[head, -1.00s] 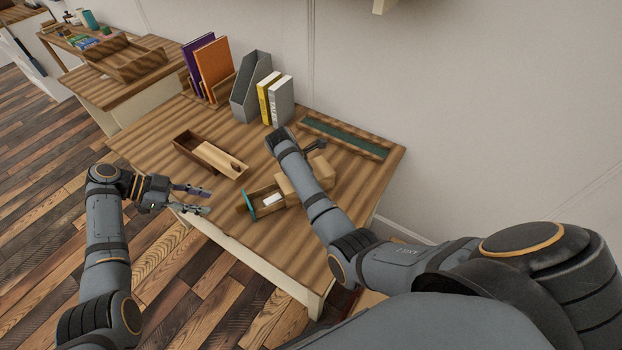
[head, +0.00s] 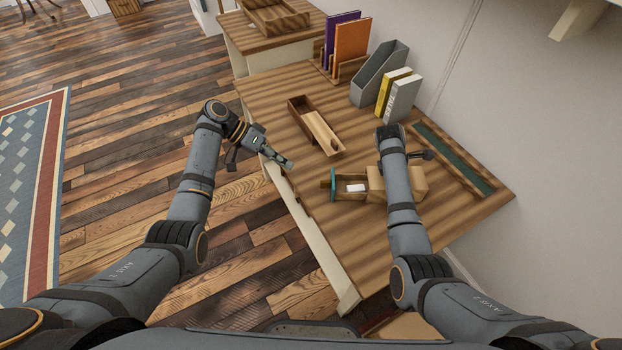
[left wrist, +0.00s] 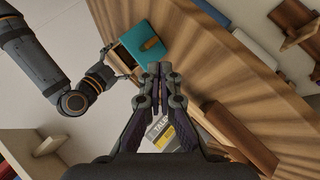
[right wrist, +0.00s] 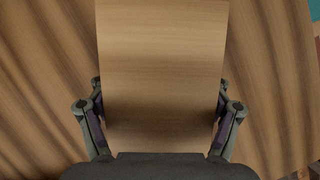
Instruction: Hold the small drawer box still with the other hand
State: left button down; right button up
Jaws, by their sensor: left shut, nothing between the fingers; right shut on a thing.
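The small drawer box (head: 418,183) is light wood and sits on the plank desk. Its drawer stands pulled out to the left, with a teal front (head: 333,185) and a white item (head: 356,188) inside. My right gripper (right wrist: 160,95) is shut on the box, one finger against each side; my forearm hides part of it in the head view. My left gripper (head: 287,163) is shut and empty near the desk's front edge, left of the drawer and apart from it. In the left wrist view its fingertips (left wrist: 160,70) meet, and the teal front (left wrist: 143,43) shows beyond them.
A long wooden box (head: 315,126) lies behind the drawer. A grey file holder (head: 378,73), upright books (head: 402,100) and an orange folder (head: 351,48) stand at the back. A green-lined tray (head: 455,160) lies along the wall. Bare desk lies in front of the drawer.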

pick_arm(q)
jog(key=s+a+r+n+t, duration=0.1)
jog(key=a+n, duration=0.1)
jog(key=n, duration=1.1)
jog(key=s+a+r+n+t, duration=0.1)
jog(key=a+n, duration=0.1)
jog(key=n, duration=1.1)
jog(key=shift+y, duration=0.4)
jog(key=x, duration=1.1)
jog(key=shift+s+d, duration=0.1)
jog(key=shift+s, duration=0.15)
jog(key=d, duration=0.2)
jog(key=shift+d+r, duration=0.1)
jog(key=shift+d, duration=0.15)
jog(key=shift+w+d, duration=0.1)
jog(key=shift+d, duration=0.4)
